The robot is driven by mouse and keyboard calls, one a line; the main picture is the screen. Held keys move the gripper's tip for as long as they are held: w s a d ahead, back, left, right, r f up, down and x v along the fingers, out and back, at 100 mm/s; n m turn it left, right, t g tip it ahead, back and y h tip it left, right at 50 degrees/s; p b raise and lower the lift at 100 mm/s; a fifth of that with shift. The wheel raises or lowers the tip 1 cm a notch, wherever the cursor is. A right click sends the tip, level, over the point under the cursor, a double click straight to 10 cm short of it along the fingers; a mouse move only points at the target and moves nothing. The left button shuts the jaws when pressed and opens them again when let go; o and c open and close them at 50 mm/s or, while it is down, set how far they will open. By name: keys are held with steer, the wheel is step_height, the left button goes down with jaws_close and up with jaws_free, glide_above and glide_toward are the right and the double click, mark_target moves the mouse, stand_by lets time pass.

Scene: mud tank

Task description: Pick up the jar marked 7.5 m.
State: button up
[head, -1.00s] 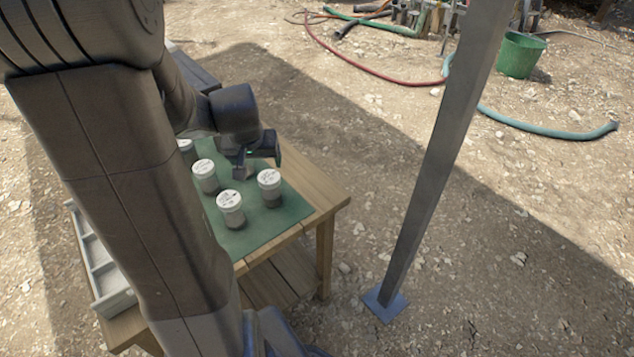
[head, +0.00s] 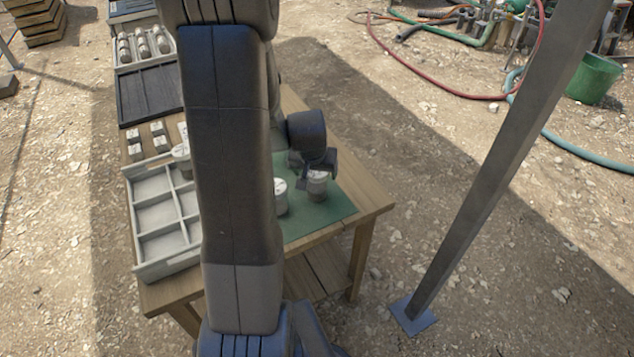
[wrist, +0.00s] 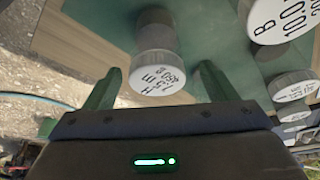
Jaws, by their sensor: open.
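Several grey jars with white marked lids stand on a green mat (head: 335,212) on a wooden table. In the head view my gripper (head: 318,166) is over the rightmost jar (head: 317,184). Another jar (head: 280,197) stands to its left, partly behind my arm. In the wrist view my gripper (wrist: 158,76) is open, with a jar lid (wrist: 155,73) showing between its fingers, apart from them. I cannot make out a 7.5 m mark.
A grey compartment tray (head: 136,222) stands at the table's left, with small blocks (head: 146,140) and a black tray (head: 150,92) behind it. A steel post (head: 500,170) rises right of the table. A green bucket (head: 593,80) and hoses lie on the gravel farther off.

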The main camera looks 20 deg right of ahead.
steer(key=shift+x, duration=2)
steer(key=shift+d, duration=0.15)
steer(key=shift+r, duration=0.1)
steer(key=c, duration=1.4)
